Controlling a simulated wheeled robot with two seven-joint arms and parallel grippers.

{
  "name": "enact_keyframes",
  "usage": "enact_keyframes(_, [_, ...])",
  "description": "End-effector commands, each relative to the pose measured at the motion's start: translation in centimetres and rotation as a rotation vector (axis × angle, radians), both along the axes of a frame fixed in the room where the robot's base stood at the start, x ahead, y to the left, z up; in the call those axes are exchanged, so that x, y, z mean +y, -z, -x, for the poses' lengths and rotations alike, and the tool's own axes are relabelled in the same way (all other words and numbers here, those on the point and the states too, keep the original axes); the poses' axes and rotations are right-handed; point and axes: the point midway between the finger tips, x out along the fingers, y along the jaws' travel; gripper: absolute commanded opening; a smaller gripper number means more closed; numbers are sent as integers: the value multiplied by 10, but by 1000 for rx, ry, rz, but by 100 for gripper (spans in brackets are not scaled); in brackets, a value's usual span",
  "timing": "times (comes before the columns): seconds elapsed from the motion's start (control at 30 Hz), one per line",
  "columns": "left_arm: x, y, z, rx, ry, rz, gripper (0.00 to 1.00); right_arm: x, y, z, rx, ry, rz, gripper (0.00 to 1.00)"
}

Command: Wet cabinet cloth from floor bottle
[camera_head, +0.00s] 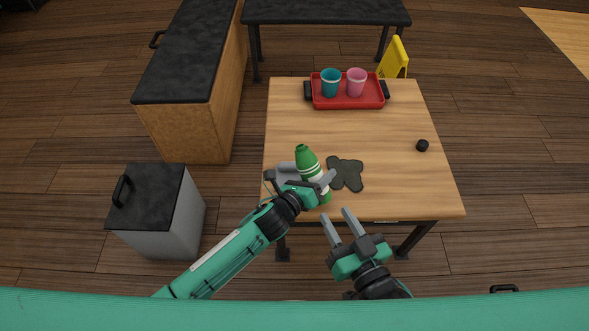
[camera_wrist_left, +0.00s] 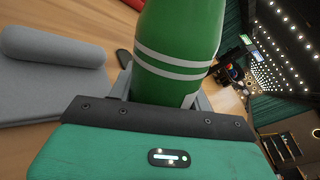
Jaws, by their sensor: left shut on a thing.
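My left gripper (camera_head: 309,180) is shut on a green bottle (camera_head: 307,161) with pale bands, over the table's front left. The bottle is roughly upright, its cap at the top; whether its base touches the table is hard to tell. Its green body also fills the upper middle of the left wrist view (camera_wrist_left: 180,35). A flat grey thing with a rolled edge, perhaps a folded cloth (camera_head: 284,174), lies left of the bottle and shows in the left wrist view (camera_wrist_left: 45,85). My right gripper (camera_head: 337,214) is open and empty near the table's front edge.
A dark irregular patch (camera_head: 346,174), cloth or spill, lies right of the bottle. A red tray (camera_head: 348,103) with teal and pink cups stands at the back. A small black object (camera_head: 422,145) sits at the right. The wooden table's (camera_head: 390,135) middle is clear.

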Motion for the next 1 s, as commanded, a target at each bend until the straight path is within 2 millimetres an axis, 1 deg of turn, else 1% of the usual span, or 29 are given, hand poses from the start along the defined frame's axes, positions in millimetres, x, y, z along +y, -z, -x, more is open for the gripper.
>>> enact_keyframes(0.27, [-2,3,2,102,0,88,18,1,7,2,27,-6,7,36])
enact_keyframes(1.0, [-3,4,4,136,1,117,18,1,3,2,14,-4,5,36])
